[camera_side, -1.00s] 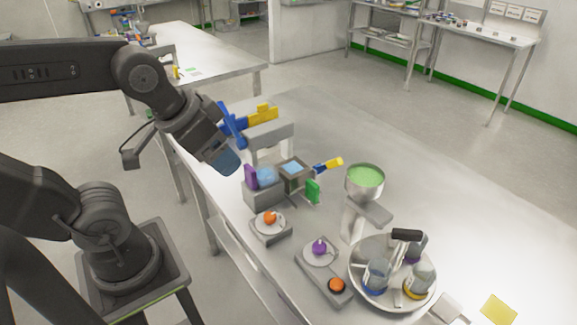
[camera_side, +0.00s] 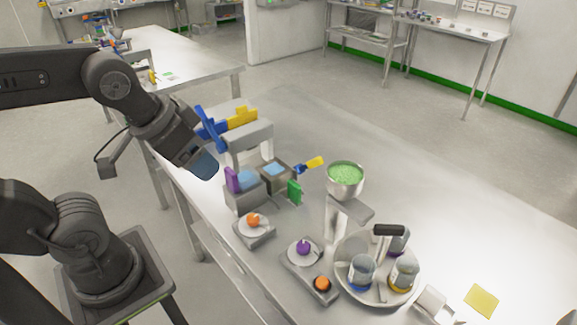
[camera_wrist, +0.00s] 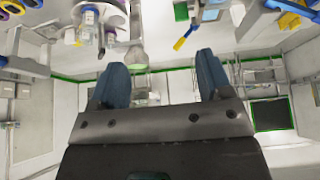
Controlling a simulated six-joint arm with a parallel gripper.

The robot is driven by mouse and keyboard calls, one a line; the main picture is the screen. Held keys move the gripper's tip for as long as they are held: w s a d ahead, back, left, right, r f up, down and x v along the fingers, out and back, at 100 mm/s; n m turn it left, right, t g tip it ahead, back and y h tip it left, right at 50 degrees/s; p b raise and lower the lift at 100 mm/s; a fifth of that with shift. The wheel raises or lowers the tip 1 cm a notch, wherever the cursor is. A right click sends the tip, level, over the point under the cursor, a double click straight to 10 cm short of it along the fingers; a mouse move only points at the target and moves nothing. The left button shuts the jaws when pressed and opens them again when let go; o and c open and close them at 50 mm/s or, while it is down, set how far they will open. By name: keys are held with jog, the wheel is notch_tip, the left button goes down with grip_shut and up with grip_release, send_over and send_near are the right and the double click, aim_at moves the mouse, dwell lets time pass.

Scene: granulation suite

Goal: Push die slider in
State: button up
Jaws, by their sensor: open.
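My gripper (camera_side: 203,166) is in the air left of the small grey press unit (camera_side: 243,196) on the steel table. In the wrist view its two blue fingers (camera_wrist: 160,78) are apart with nothing between them. The unit carries an upright purple plate (camera_side: 231,179), a light-blue translucent part (camera_side: 247,179), a green plate (camera_side: 294,191) and a blue-and-yellow handle (camera_side: 311,164). I cannot tell which of these is the die slider or how far in it sits. The handle also shows upper right in the wrist view (camera_wrist: 186,36). My fingers appear clear of all of them.
A grey stand with blue and yellow parts (camera_side: 248,134) rises behind my gripper. A hopper of green granules (camera_side: 345,174) and a round tray (camera_side: 349,295) with bottles stand to the right. Orange and purple knobs sit in front. The table's right rear is clear.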

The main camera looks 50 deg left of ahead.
jog(key=shift+c, duration=0.2)
jog(key=shift+c, duration=0.7)
jog(key=shift+w+a+r+n, duration=0.15)
jog(key=shift+w+n, duration=0.15)
jog(key=shift+w, duration=0.15)
jog(key=shift+c, duration=0.7)
jog(key=w+n, duration=0.1)
jog(key=w, duration=0.1)
jog(key=w+n+g, duration=0.1)
jog(key=w+n, duration=0.1)
jog(key=w+a+n+g, duration=0.1)
jog(key=w, duration=0.1)
jog(key=shift+w+r+h, duration=0.3)
jog(key=shift+r, duration=0.1)
jog(key=shift+c, duration=1.2)
jog(key=n+g+h, duration=0.2)
jog(key=n+g, duration=0.1)
jog(key=n, duration=0.6)
send_over(294, 183)
jog(key=s+a, duration=0.2)
jog(key=s, duration=0.3)
jog(key=a+x, duration=0.1)
jog(key=x, duration=0.4)
jog(key=w+a+f+n+h, duration=0.2)
jog(key=w+a+f+n, duration=0.25)
jog(key=f, duration=0.25)
jog(key=shift+g, duration=0.3)
jog(key=x, duration=1.3)
jog(key=shift+w+d+f, duration=0.15)
jog(key=shift+d, duration=0.2)
